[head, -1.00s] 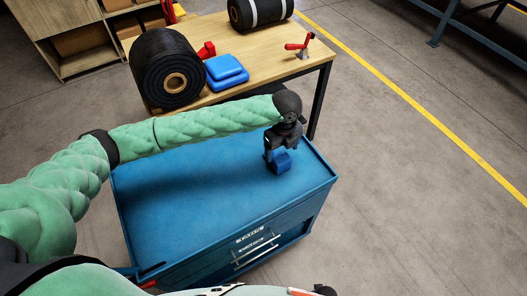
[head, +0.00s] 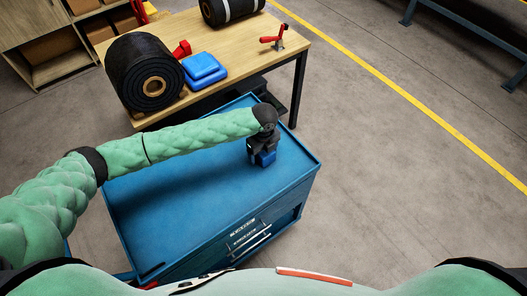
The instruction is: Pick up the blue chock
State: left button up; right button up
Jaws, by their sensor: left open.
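My left arm reaches in from the left above the cabinet. My right gripper is not in view.
The rest of the cabinet top is clear. Open floor lies to the right.

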pick_arm(q)
jog(key=shift+f, duration=0.2)
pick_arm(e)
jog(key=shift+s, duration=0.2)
pick_arm(q)
jog(key=c, duration=1.2)
jog(key=shift+c, duration=0.2)
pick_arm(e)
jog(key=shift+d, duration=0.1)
pick_arm(q)
jog(key=shift+r, duration=0.15)
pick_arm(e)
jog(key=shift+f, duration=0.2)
